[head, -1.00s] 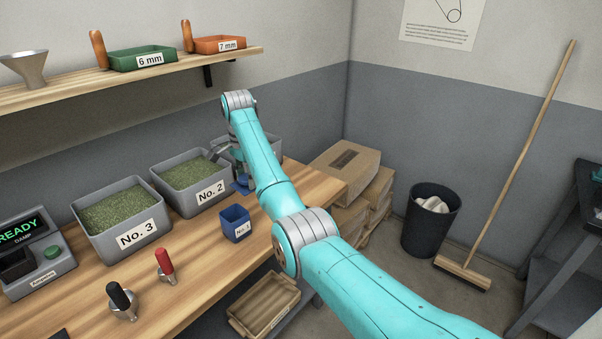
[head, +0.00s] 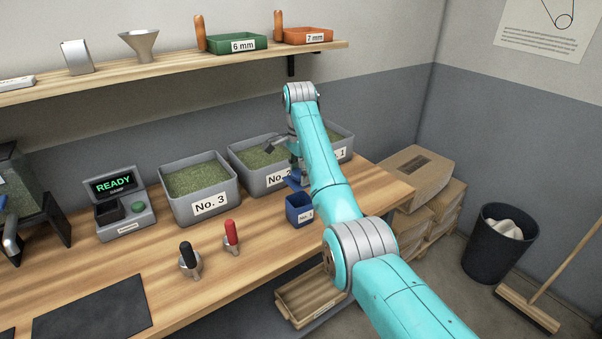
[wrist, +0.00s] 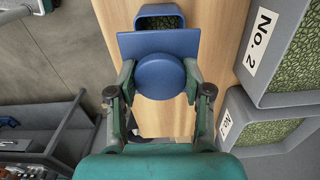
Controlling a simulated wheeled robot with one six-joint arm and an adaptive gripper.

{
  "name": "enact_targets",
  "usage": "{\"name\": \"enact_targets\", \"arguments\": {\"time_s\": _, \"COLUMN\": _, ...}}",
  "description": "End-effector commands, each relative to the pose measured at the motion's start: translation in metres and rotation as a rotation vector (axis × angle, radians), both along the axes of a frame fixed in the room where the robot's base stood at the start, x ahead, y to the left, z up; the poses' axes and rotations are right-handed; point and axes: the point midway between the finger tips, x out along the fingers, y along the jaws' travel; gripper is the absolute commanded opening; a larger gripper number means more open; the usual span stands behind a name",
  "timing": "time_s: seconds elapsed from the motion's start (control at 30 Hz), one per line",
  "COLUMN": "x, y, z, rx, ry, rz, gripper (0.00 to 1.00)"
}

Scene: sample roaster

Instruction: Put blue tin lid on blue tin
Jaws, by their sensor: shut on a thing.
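The blue tin (head: 299,209) stands on the wooden bench in front of the No. 2 bin, open at the top. In the wrist view its rim and green beans inside (wrist: 160,22) show just beyond the lid. The blue tin lid (wrist: 158,46), a square plate with a round knob (wrist: 160,76), is between my fingers. My gripper (wrist: 160,84) is shut on the knob. In the head view the lid (head: 293,183) shows behind the tin, partly hidden by my arm. The lid is beside the tin, not over its whole opening.
Grey bins of green beans labelled No. 3 (head: 209,206) and No. 2 (head: 275,181) stand along the back of the bench, with another partly behind my arm. A black-handled tool (head: 188,260) and a red-handled tool (head: 231,236) stand at the front. A shelf (head: 180,66) runs above.

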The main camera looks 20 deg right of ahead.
Motion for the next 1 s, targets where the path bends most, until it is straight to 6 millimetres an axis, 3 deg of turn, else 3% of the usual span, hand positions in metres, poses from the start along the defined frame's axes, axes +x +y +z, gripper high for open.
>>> {"name": "enact_targets", "arguments": {"time_s": 0.7, "x": 0.000, "y": 0.000, "z": -0.051, "rx": 0.000, "ry": 0.001, "rz": 0.000, "gripper": 0.10}}
{"name": "enact_targets", "arguments": {"time_s": 1.0, "x": 0.000, "y": 0.000, "z": -0.056, "rx": 0.000, "ry": 0.000, "rz": 0.000, "gripper": 0.10}}
